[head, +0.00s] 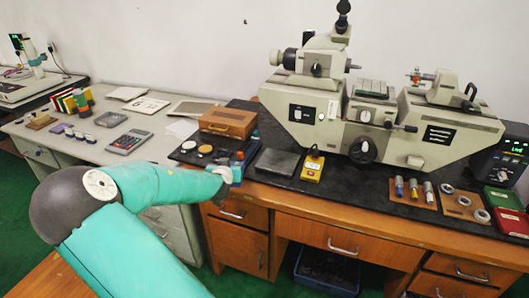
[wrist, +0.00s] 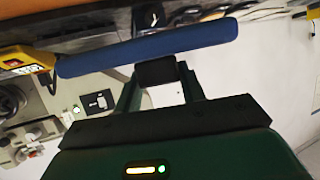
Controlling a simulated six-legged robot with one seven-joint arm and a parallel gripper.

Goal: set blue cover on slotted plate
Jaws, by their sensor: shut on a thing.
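The blue cover (wrist: 150,48) is a long flat blue piece, seen edge-on across the wrist view and slightly tilted. My gripper (wrist: 157,72) is shut on it at about the middle of its near side. In the head view my gripper (head: 226,174) is over the front edge of the black bench top, with a small blue patch (head: 237,159) beside it, probably the cover. A dark grey flat plate (head: 278,162) lies just right of my gripper; I cannot make out slots in it, so I cannot tell if it is the slotted plate.
A yellow device (head: 313,166) stands right of the dark plate. A large measuring machine (head: 375,125) fills the back. A wooden box (head: 228,122) is behind my gripper. Boards with cylinders (head: 410,192) and metal rings (head: 464,203) lie at right.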

